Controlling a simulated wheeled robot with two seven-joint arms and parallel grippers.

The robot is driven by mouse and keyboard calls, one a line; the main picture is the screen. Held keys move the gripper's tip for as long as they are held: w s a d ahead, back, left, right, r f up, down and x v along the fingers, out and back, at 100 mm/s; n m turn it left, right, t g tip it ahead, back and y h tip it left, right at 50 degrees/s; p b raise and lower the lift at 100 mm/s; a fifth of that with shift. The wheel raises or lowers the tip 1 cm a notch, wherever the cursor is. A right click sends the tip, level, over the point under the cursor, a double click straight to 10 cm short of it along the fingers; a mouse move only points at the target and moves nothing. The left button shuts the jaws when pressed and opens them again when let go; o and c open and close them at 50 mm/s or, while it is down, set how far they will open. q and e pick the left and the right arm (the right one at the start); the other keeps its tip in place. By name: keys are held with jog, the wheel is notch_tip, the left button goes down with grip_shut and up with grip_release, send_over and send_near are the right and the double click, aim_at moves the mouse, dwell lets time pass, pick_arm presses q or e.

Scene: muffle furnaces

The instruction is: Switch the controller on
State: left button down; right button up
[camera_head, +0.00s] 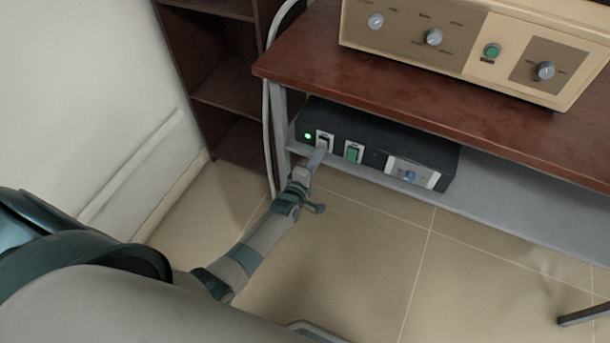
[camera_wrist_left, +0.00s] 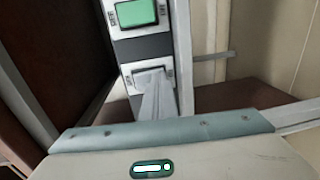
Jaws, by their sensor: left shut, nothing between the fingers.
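The controller (camera_head: 376,143) is a dark box on the grey shelf under the desk. Its front has a lit green lamp (camera_head: 308,135), a rocker switch (camera_head: 325,140) in a pale frame, a green switch (camera_head: 353,152) and a blue-grey knob (camera_head: 409,175). My left gripper (camera_head: 320,155) is shut and empty, its fingertips at the rocker switch. In the left wrist view the shut fingers (camera_wrist_left: 155,95) reach the rocker switch and cover part of it; contact is hard to tell. The green switch (camera_wrist_left: 136,13) shows beyond it. My right gripper is out of view.
A beige furnace panel (camera_head: 470,45) with knobs and a green button stands on the brown desk (camera_head: 400,85) above the controller. A desk leg and cable (camera_head: 270,130) are just left of it. A brown bookcase (camera_head: 220,75) stands at the back left. Tiled floor (camera_head: 370,250) lies open in front.

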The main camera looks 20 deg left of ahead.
pick_arm(q)
jog(key=s+r, duration=0.1)
jog(key=s, duration=1.6)
jog(key=shift+s+r, duration=0.15)
jog(key=shift+r, duration=0.2)
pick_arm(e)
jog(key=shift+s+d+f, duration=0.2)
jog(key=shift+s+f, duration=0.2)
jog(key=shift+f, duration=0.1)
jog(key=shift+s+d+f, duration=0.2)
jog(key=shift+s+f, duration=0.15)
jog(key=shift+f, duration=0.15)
